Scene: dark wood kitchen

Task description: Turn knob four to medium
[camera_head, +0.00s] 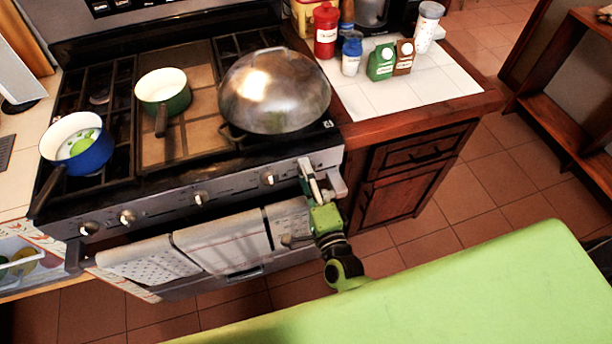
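The stove front (160,212) carries a row of round metal knobs. From the left, one knob (89,229) and a second knob (127,216) sit close together. A third knob (200,198) is near the middle, and a fourth knob (268,178) is to its right. Which one the task calls knob four is not marked, and the dial settings are too small to read. My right gripper (318,172) is at the right end of the panel, just right of the fourth visible knob and apart from it. Its fingers look parted and empty. It hides part of the panel behind it. My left gripper is not in view.
On the stove stand a blue pot (92,158), a green pot (165,88) and a large metal domed lid (274,92). Towels (225,240) hang below the knobs. A counter (395,95) with bottles and small cartons is at the right. The floor (440,205) there is clear.

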